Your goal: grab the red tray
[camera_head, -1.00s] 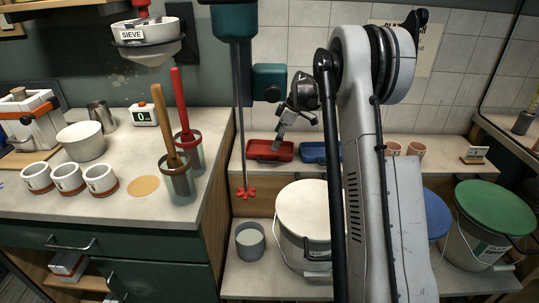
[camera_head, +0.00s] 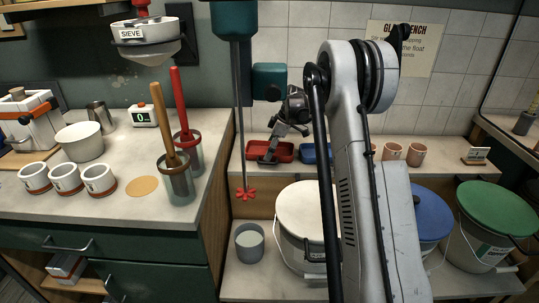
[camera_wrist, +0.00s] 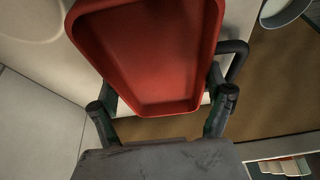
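The red tray (camera_head: 283,152) sits on the back shelf against the tiled wall, left of the blue tray (camera_head: 312,153). In the wrist view the red tray (camera_wrist: 150,50) fills the upper middle, its narrower end toward me. My gripper (camera_head: 270,152) is over the red tray in the head view. In the wrist view my gripper (camera_wrist: 160,85) has its fingers spread, one on each side of the tray's near end. The tips are partly hidden by the tray, so contact cannot be told.
A dark bent bar (camera_wrist: 237,55) is right of the tray in the wrist view. A red-tipped mixer shaft (camera_head: 244,190) hangs to the left. Below the shelf are a white-lidded bucket (camera_head: 305,210) and a grey bucket (camera_head: 249,240). Terracotta cups (camera_head: 416,154) stand to the right.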

